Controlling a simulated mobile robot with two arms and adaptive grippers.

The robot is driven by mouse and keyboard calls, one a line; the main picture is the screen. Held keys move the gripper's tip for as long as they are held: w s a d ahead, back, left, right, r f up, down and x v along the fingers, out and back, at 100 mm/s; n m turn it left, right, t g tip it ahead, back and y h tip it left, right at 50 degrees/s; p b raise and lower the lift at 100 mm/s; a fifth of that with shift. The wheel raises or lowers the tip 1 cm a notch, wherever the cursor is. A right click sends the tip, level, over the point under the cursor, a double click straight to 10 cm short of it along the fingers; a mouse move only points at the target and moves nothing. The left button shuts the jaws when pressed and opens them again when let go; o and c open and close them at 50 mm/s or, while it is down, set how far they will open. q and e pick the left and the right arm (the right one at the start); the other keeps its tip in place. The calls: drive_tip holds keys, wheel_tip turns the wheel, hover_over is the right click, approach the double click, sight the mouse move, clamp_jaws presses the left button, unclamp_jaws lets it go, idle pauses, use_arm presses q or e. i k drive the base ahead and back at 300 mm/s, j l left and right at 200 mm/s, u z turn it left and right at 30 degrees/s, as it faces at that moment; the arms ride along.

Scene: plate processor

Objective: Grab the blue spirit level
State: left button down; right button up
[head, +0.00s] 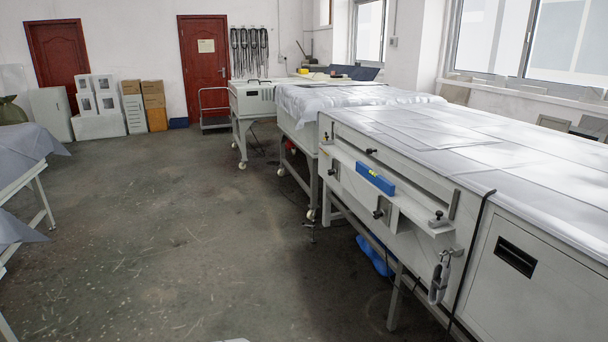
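The blue spirit level (375,178) rests on a narrow ledge along the front side of the large white plate processor (490,225) to the right. It lies lengthwise along the ledge and slants down to the right in the picture. Nothing covers it from this side. Neither my left nor my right gripper shows in the head view.
The processor's front has black knobs (378,213) and a hanging clamp (440,280). A blue object (374,256) lies on the floor beneath. The grey floor (190,235) between is open.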

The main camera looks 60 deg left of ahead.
sight(379, 181)
drive_tip(key=u, duration=1.75)
drive_tip(key=i+l+u, duration=0.15)
drive_tip(key=i+u, duration=0.3)
drive_tip(key=i+l+u, duration=0.2)
drive_tip(key=u, duration=0.25)
